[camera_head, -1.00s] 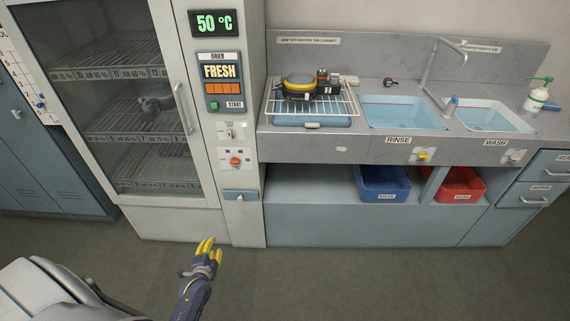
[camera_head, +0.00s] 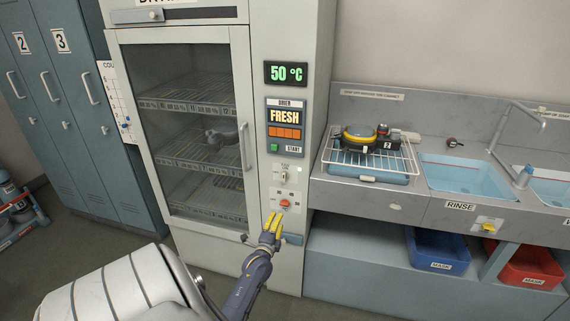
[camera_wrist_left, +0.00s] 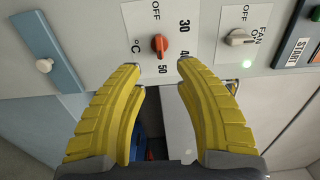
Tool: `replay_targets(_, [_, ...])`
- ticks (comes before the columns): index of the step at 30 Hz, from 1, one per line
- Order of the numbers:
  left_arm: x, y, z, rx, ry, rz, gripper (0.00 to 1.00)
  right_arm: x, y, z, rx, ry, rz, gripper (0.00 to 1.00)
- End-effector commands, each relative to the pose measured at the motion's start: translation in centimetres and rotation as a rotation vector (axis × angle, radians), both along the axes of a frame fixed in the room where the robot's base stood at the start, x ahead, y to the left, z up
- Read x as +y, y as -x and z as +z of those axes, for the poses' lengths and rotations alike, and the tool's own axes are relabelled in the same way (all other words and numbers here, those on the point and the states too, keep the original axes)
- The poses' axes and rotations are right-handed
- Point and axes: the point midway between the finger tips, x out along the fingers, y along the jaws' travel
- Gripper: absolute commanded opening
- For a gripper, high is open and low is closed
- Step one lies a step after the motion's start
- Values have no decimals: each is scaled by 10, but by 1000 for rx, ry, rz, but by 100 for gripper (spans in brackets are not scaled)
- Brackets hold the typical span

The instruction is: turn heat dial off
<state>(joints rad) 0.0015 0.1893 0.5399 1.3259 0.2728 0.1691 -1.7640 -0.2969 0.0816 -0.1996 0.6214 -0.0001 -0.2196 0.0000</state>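The heat dial (camera_head: 284,203) is a small red-orange knob on the drying cabinet's front panel, below the fan switch. In the left wrist view the heat dial (camera_wrist_left: 159,43) has marks OFF, 30, 40, 50 and °C around it. Its grip lies roughly along the line from OFF to 50; I cannot tell which end points. My left gripper (camera_head: 271,226) has yellow fingers and is just below the dial. In the wrist view the left gripper (camera_wrist_left: 160,72) is open and empty, its tips apart from the dial. My right gripper is not in view.
The display (camera_head: 286,73) reads 50 °C. The fan knob (camera_wrist_left: 240,37) and green START button (camera_wrist_left: 294,52) are beside the dial in the wrist view. A blue-grey latch (camera_head: 292,239) sits below the dial. The glass door (camera_head: 197,130) is shut. The counter with sinks is right.

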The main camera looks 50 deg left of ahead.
Motion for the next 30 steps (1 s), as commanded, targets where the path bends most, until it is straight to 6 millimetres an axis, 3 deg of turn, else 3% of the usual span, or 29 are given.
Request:
replay_targets(6, [23,-34,1,-1,-1,-1,34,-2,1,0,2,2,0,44])
replay_targets(15, [47,-69,1,0,0,1,34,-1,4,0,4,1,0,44])
replay_targets(30, [62,-91,0,1,0,0,34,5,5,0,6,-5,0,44])
